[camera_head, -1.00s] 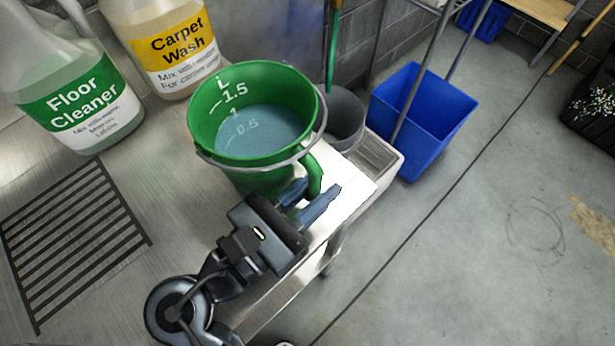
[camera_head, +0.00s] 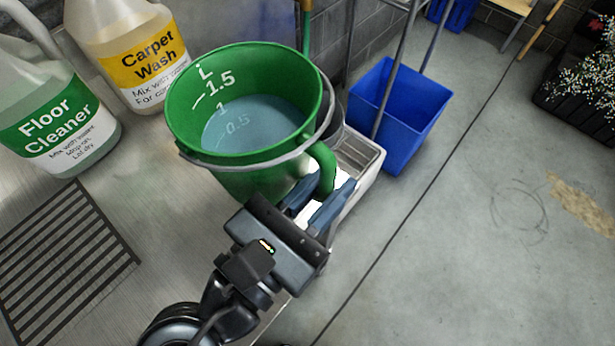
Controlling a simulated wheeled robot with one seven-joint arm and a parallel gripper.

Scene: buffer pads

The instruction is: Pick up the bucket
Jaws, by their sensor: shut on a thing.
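The green bucket (camera_head: 245,180) is in the upper middle of the head view, with bluish liquid inside, white level marks and a grey bail around its rim. It looks raised above the metal counter (camera_head: 160,225). My gripper (camera_head: 322,197) is shut on the bucket's green side handle at its lower right, with blue fingers either side of the handle. The bucket is slightly tilted in the picture. Its underside is hidden.
A Floor Cleaner jug (camera_head: 55,120) and a Carpet Wash jug (camera_head: 130,45) stand on the counter to the left. A drain grate (camera_head: 65,265) lies lower left. A blue bin (camera_head: 400,110) stands on the floor beyond.

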